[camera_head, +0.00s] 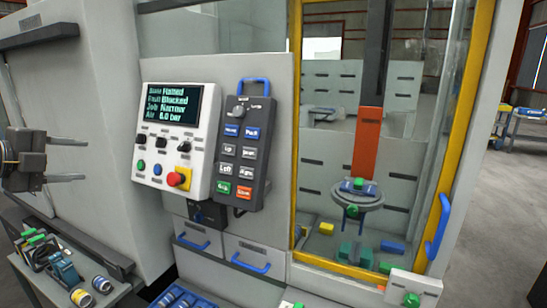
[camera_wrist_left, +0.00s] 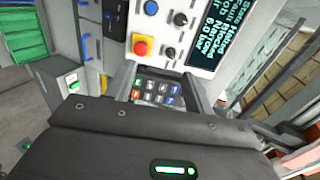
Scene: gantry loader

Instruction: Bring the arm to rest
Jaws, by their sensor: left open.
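My left gripper (camera_head: 84,163) is at the left edge of the head view, its two fingers pointing right, apart and with nothing between them. It hangs in front of the grey machine wall, left of the control panel (camera_head: 150,180) and apart from it. In the left wrist view, the gripper (camera_wrist_left: 160,88) fills the lower part, with the pendant's keys (camera_wrist_left: 155,97) seen beyond and between its fingers. My right gripper is in neither view.
The panel has a screen (camera_head: 172,105) reading "Blocked" and a red stop button (camera_head: 177,179). A button pendant (camera_head: 243,150) hangs beside it. A yellow-framed window (camera_head: 296,130) shows an orange gantry column (camera_head: 366,145). A side table (camera_head: 110,294) with tools stands at lower left.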

